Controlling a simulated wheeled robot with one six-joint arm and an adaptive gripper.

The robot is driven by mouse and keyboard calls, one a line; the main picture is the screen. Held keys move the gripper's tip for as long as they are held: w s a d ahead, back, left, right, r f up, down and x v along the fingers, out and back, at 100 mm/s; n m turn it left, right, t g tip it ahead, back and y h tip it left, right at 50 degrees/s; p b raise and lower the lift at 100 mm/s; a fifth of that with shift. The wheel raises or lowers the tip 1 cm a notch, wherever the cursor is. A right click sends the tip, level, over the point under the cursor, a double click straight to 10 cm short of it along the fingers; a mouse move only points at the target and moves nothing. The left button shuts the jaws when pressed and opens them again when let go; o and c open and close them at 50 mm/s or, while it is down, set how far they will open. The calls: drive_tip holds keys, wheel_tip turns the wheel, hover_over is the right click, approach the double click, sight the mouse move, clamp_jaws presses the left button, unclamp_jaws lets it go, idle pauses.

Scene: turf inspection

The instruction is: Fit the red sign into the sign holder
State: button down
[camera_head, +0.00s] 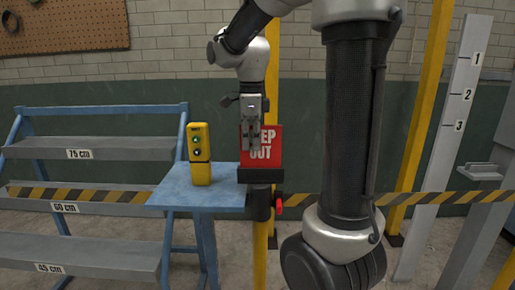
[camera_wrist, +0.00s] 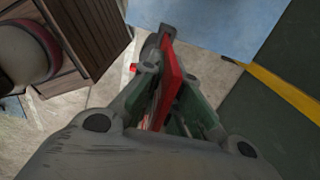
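The red sign (camera_head: 271,146) with white lettering, "KEEP OUT" partly covered, stands upright in the head view. Its lower edge meets the top of the black sign holder (camera_head: 261,176); I cannot tell how deep it sits. The holder is clamped to a yellow post. My gripper (camera_head: 254,140) comes down from above and hides part of the sign's left side. In the wrist view, the red sign (camera_wrist: 169,72) shows nearly edge-on between the fingers of my gripper (camera_wrist: 170,88), which look closed on it. The dark holder (camera_wrist: 157,42) shows beyond the sign.
A blue table (camera_head: 180,192) with a yellow button box (camera_head: 200,155) stands just left of the holder. A red knob (camera_head: 278,204) sticks out below the holder. Striped tape (camera_head: 420,197) crosses the area. Grey shelves (camera_head: 85,200) stand at left, a marked post (camera_head: 450,130) at right.

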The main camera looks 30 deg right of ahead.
drive_tip(key=shift+f, duration=0.9)
drive_tip(key=shift+f, duration=0.15)
drive_tip(key=c, duration=1.6)
unclamp_jaws()
drive_tip(key=shift+c, duration=0.2)
